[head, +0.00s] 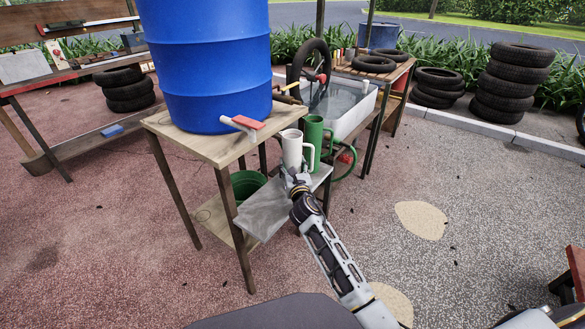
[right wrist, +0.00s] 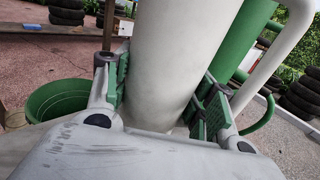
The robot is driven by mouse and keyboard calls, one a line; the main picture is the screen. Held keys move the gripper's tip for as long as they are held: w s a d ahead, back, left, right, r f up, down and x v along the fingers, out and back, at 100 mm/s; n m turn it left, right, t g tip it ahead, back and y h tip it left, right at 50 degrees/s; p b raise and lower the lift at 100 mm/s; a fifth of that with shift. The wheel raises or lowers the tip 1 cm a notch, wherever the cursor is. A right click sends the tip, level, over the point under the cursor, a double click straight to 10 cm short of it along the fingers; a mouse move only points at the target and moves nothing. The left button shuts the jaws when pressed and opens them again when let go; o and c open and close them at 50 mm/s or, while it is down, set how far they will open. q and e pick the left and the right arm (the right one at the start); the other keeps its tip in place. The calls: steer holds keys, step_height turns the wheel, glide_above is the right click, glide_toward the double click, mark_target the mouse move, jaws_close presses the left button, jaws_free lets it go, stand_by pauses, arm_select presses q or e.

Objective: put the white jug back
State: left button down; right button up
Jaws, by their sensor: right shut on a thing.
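The white jug (head: 292,150) stands upright at the grey metal shelf beside the wooden table, its handle to the right. It fills the middle of the right wrist view (right wrist: 182,60). My right gripper (head: 296,181) is shut on the white jug, with a green-padded finger on each side of its body. A green jug (head: 314,138) stands close behind and to the right of it, and also shows in the right wrist view (right wrist: 238,45). Whether the white jug's base touches the shelf (head: 265,212) is hidden by my gripper. My left gripper is not in view.
A blue barrel (head: 208,60) stands on the wooden table (head: 185,143), with a red-handled tap over the edge. A green bucket (head: 246,184) is below. A white water tub (head: 345,108) and a green hose (head: 349,165) are behind. The paving to the right is open.

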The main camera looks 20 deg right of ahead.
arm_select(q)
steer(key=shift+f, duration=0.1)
arm_select(e)
steer(key=o, duration=1.6)
steer(key=shift+c, duration=0.2)
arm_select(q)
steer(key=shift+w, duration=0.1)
arm_select(e)
steer(key=shift+r, duration=0.1)
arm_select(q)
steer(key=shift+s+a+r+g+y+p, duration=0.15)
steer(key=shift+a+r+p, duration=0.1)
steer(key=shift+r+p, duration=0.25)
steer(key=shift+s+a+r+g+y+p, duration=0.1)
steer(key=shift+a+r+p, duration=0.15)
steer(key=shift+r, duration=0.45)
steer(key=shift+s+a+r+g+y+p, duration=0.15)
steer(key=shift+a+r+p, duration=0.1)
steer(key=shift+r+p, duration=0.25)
arm_select(e)
steer(key=s+a, duration=0.1)
steer(key=s, duration=1.1)
steer(key=shift+a, duration=0.25)
